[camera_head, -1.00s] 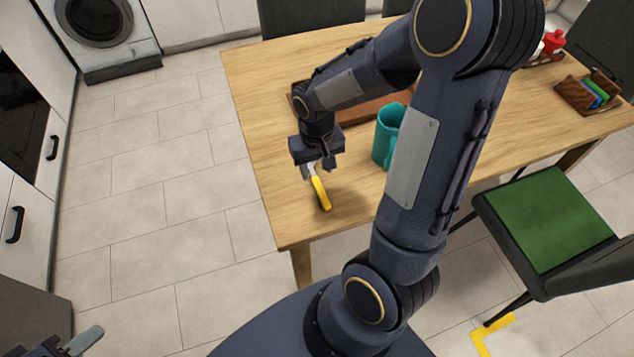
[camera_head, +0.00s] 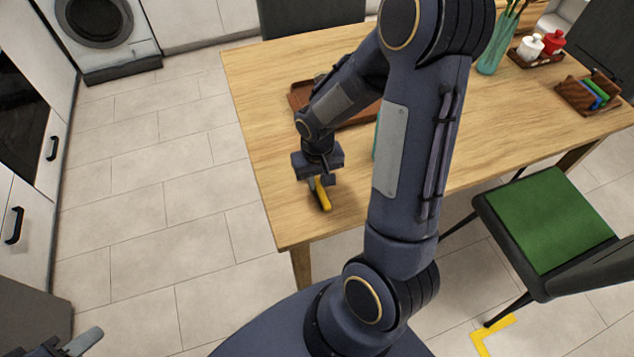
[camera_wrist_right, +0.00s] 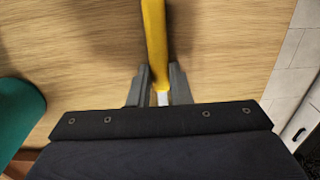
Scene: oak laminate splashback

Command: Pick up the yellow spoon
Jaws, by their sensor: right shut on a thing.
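The yellow spoon (camera_head: 322,196) is at the near left corner of the wooden table, under my right gripper. In the right wrist view its yellow handle (camera_wrist_right: 154,45) runs up from between the fingers, and a short pale metal part (camera_wrist_right: 163,98) shows between them. My right gripper (camera_head: 318,181) points down and is shut on the spoon; it also shows in the right wrist view (camera_wrist_right: 160,85). The spoon's far end is hidden by the gripper. My left gripper (camera_head: 75,345) shows only in part at the bottom left corner, away from the table.
A teal mug (camera_wrist_right: 15,120) stands beside the gripper, mostly hidden by my arm in the head view. A brown tray (camera_head: 300,97) lies behind the gripper. The table's left and front edges are close.

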